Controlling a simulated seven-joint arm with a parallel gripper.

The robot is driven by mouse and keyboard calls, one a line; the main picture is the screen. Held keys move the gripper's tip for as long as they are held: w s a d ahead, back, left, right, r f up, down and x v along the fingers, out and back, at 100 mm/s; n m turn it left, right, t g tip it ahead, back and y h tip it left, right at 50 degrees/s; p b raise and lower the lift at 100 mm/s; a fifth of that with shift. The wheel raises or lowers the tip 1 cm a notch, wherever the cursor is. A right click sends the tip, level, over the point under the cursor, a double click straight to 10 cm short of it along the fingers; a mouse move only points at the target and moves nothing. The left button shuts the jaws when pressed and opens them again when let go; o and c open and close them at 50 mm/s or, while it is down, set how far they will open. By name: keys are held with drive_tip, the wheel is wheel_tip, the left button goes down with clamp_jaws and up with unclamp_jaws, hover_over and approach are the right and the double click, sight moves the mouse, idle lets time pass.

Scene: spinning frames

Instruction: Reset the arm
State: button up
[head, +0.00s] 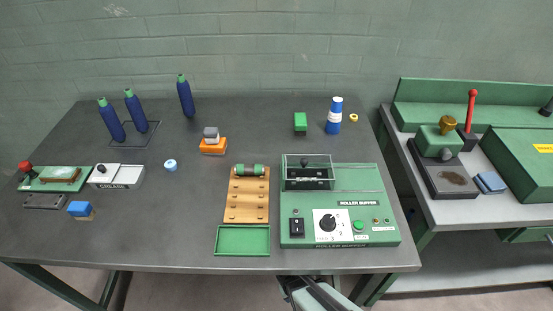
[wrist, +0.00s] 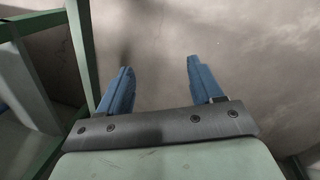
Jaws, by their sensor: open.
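My gripper (wrist: 157,78) shows in the wrist view with its two blue fingers spread apart and nothing between them. Behind the fingers is bare floor, and a green metal frame stands at the left. In the head view, part of my arm (head: 318,293) shows at the bottom, in front of the table's front edge and below the roller buffer machine (head: 340,222). The fingers cannot be made out in the head view.
The dark table (head: 150,230) holds a green tray (head: 242,241), a wooden rack (head: 246,200), an orange block (head: 213,147), a green block (head: 300,122), a blue bottle (head: 334,116) and several dark blue bottles (head: 186,96). A side bench (head: 450,212) stands at the right.

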drive_tip(key=s+d+r+m+g+y, duration=0.1)
drive_tip(key=s+d+r+m+g, duration=0.1)
drive_tip(key=s, duration=0.5)
drive_tip(key=s+d+r+m+g+y, duration=0.1)
drive_tip(key=s+d+r+m+g, duration=0.1)
drive_tip(key=s+d+r+g, duration=0.2)
drive_tip(key=s+d+r, duration=0.2)
drive_tip(key=s+d, duration=0.1)
drive_tip(key=shift+d+r+g, duration=0.3)
drive_tip(key=shift+r, duration=0.1)
